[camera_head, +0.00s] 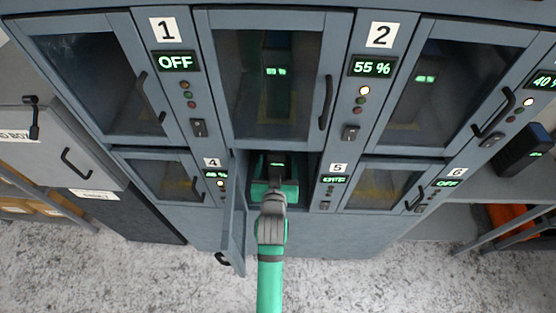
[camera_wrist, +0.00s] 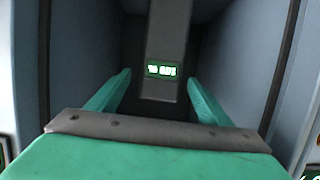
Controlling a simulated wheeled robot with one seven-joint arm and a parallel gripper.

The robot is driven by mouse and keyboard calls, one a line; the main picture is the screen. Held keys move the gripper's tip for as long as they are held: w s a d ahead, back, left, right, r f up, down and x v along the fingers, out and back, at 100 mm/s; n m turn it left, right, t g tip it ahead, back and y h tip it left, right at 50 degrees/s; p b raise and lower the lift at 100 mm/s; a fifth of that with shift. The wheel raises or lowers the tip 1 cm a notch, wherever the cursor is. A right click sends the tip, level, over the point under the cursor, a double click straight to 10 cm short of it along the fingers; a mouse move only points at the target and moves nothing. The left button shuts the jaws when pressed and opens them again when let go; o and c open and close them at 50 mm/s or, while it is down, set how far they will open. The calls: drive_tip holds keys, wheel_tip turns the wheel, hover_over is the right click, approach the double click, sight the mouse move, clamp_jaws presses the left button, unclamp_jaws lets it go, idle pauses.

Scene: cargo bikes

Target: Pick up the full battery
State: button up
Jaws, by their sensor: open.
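A dark grey battery (camera_wrist: 168,40) stands upright inside the open lower middle compartment (camera_head: 309,168), beside the label 5. Its small lit green display shows in the wrist view, too blurred to read surely. In the head view only a dark part of the battery (camera_head: 277,160) shows above my gripper. My gripper (camera_wrist: 160,79) is open at the compartment, with one green finger to each side of the battery's line. I cannot tell whether the fingers reach alongside it; no contact is visible.
The compartment's open door (camera_head: 233,225) hangs out to the left of my arm. Closed glass doors surround it; the upper middle one (camera_head: 268,80) has a battery reading about 55 % behind it. The speckled floor (camera_head: 130,270) in front is clear.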

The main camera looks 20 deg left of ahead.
drive_tip(key=x, duration=0.7)
drive_tip(key=shift+f, duration=0.1)
clamp_jaws()
idle(0.3)
